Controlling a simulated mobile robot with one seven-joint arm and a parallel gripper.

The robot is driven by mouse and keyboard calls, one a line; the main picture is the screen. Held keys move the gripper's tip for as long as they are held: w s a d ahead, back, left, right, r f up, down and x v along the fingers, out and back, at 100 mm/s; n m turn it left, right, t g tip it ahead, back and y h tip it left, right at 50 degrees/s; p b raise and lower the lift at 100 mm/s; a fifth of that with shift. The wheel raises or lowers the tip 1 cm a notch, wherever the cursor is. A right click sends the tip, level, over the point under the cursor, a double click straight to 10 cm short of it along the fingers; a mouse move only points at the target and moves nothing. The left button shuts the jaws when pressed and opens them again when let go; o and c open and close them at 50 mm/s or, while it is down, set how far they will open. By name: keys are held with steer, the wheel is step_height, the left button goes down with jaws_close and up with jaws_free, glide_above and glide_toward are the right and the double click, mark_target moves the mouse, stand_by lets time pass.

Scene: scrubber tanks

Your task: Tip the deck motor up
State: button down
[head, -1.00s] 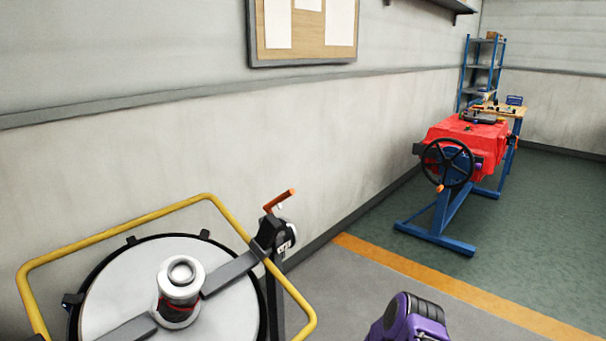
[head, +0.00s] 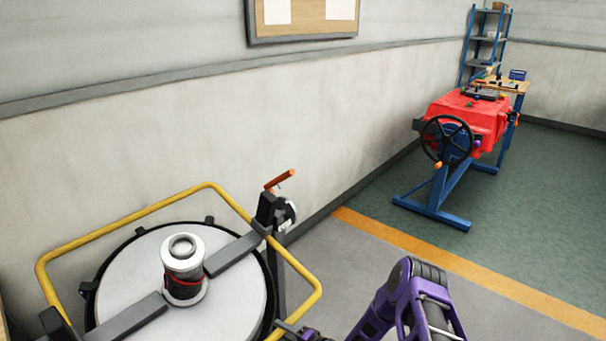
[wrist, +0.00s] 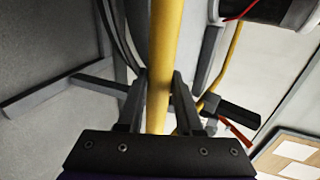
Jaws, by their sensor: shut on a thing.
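A pale cylindrical motor (head: 183,262) with a dark red band stands on the grey crossbar of a round white-topped unit (head: 225,293), which I take to be the deck motor. A yellow tube frame (head: 130,218) runs around the unit. In the wrist view the yellow tube (wrist: 160,60) passes between my fingers, and my gripper (wrist: 158,105) is shut on it. In the head view my gripper (head: 284,328) shows only partly, at the frame's near right side. An orange-handled lever (head: 280,180) sits on a black bracket at the crossbar's far end; it also shows in the wrist view (wrist: 236,132).
A wall with a notice board (head: 300,18) stands behind the unit. A red machine (head: 470,112) with a black handwheel (head: 447,138) stands on a blue stand farther right. Clear floor with an orange stripe (head: 425,250) lies between.

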steer(key=shift+s+d+r+p, duration=0.15)
steer(key=shift+r+p, duration=0.05)
steer(key=shift+r, duration=0.3)
steer(key=shift+s+d+r+p, duration=0.1)
steer(key=shift+r+p, duration=0.1)
steer(key=shift+r, duration=0.3)
step_height(320, 180, up, 7)
steer(key=d+p, duration=0.1)
steer(key=p, duration=0.3)
steer(key=shift+s, duration=0.45)
steer(key=shift+d+r, duration=0.1)
steer(key=shift+r, duration=0.05)
